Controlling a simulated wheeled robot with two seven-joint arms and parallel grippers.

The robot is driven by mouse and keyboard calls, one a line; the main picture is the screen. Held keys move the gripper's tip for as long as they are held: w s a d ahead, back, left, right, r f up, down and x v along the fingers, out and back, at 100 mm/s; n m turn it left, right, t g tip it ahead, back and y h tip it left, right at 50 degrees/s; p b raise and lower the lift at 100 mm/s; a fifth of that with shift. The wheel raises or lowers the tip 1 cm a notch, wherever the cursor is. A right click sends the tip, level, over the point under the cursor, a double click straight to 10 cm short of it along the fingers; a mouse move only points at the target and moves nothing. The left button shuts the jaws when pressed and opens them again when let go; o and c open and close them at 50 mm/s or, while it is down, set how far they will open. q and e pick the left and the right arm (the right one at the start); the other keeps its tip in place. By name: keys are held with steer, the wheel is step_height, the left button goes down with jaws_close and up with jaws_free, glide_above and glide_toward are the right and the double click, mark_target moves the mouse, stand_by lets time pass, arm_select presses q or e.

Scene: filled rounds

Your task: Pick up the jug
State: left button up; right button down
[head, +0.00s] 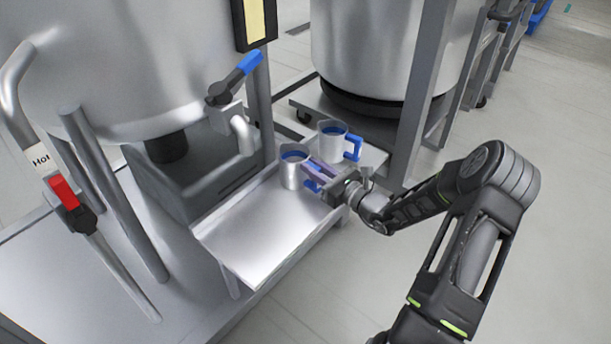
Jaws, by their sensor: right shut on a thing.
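Two metal jugs with blue handles and blue inside stand on the steel tray shelf (245,245). The nearer jug (291,173) is at the shelf's far end, upright. My right gripper (314,174) reaches in from the right and is shut at this jug's blue handle, hiding part of it. I cannot tell whether the jug's base touches the shelf. The other jug (333,143) stands just behind and to the right, its blue handle (353,148) facing right. My left gripper is not in view.
A large steel tank (120,70) with a blue-handled tap (235,80) stands left of the shelf. A red-handled valve (66,195) is at the left. A second vat (385,50) and an upright post (418,100) stand behind. The floor at right is clear.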

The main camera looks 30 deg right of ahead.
steer(key=shift+r, duration=0.1)
step_height(320, 180, up, 9)
steer(key=p, duration=0.4)
steer(key=shift+r, duration=0.4)
stand_by(0.4)
step_height(320, 180, up, 3)
steer(key=p, duration=0.3)
stand_by(0.6)
